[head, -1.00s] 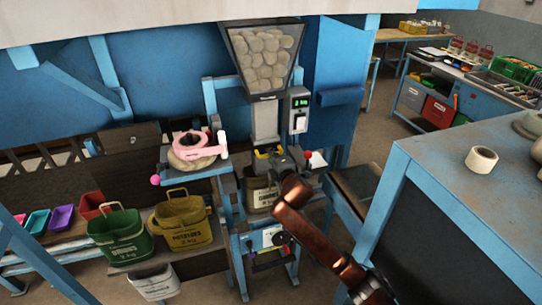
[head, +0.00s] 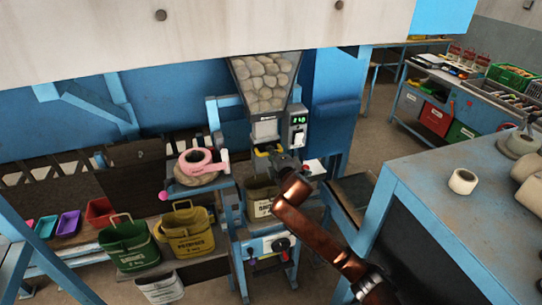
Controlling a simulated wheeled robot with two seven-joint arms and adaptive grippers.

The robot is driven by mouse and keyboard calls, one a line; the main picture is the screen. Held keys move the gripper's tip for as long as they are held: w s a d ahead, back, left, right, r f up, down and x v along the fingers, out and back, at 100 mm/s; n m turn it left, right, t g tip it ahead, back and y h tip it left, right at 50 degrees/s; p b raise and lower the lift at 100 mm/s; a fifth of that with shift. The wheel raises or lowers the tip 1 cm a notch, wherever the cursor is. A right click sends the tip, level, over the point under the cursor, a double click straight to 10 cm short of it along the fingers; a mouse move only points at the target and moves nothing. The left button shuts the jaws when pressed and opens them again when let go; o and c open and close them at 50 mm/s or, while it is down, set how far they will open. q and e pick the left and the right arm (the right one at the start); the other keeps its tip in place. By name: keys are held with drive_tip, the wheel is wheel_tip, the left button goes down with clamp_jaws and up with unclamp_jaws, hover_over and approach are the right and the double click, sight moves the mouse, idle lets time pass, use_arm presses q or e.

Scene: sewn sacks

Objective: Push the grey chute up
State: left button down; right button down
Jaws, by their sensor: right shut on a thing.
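The grey chute (head: 265,130) stands under the hopper (head: 265,83), with only a short length showing below it. A yellow part (head: 266,149) shows at its lower end. My right gripper (head: 279,160) is at the chute's lower end, reached by my copper-coloured arm from the lower right. It is shut there, apparently on the chute; its fingertips are small and partly hidden, so the exact contact is unclear. My left gripper is not in view.
A control box (head: 298,128) is right of the chute. A pink ring (head: 202,163) lies on the left. A blue-edged table (head: 440,220) with tape rolls stands at the right.

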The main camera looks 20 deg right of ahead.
wheel_tip(320, 180, up, 8)
drive_tip(key=p, duration=0.6)
drive_tip(key=shift+r, duration=0.35)
drive_tip(key=c, duration=2.3)
unclamp_jaws()
drive_tip(key=o, duration=0.3)
drive_tip(key=shift+f, duration=0.2)
drive_tip(key=shift+s, duration=0.2)
drive_tip(key=v, duration=1.1)
drive_tip(key=shift+s+r, duration=0.1)
drive_tip(key=shift+s, duration=0.2)
